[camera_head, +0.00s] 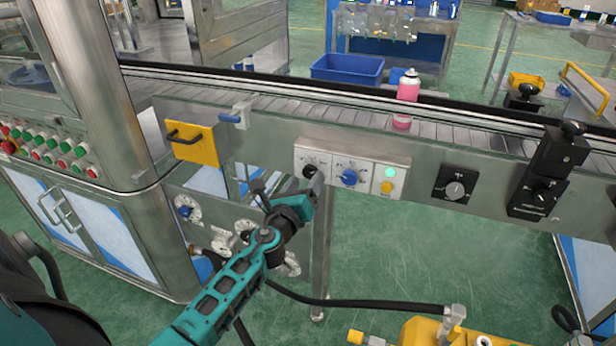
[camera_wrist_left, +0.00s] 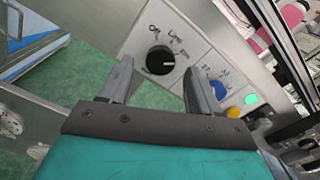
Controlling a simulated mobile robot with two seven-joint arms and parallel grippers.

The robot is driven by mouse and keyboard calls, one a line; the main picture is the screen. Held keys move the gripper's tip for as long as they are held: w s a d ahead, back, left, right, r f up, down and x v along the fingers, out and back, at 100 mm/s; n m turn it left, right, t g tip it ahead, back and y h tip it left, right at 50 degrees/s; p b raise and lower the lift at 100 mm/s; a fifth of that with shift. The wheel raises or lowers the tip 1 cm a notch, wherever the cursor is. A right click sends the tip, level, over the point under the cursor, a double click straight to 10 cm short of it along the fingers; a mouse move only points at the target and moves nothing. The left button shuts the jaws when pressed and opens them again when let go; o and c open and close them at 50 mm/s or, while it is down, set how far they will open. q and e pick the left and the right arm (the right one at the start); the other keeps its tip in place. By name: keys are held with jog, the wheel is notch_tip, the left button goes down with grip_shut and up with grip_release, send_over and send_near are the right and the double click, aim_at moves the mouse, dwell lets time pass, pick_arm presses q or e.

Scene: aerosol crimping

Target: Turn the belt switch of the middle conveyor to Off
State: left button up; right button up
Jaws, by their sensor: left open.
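The middle conveyor (camera_head: 250,143) carries a white control panel (camera_head: 330,157) on its front side. The panel has a black rotary knob (camera_head: 310,171) at its left, with small lettering around it too blurred to read surely. In the left wrist view, the black knob (camera_wrist_left: 160,60) shows a white mark pointing right. My left gripper (camera_head: 290,186) is open just in front of the panel. In the left wrist view, its fingers (camera_wrist_left: 157,72) appear on either side below the knob; contact cannot be told. My right gripper is not in view.
A blue knob (camera_head: 349,178), a lit green lamp (camera_head: 389,172) and a yellow button (camera_head: 386,187) sit right of the black knob. Another black switch plate (camera_head: 444,183) is further right. A yellow handle plate (camera_head: 191,143) protrudes at the left. A pink can (camera_head: 407,90) stands on the belt.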

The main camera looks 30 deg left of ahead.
aim_at(311, 171)
pick_arm(q)
jog(key=shift+x, duration=1.3)
jog(key=c, duration=1)
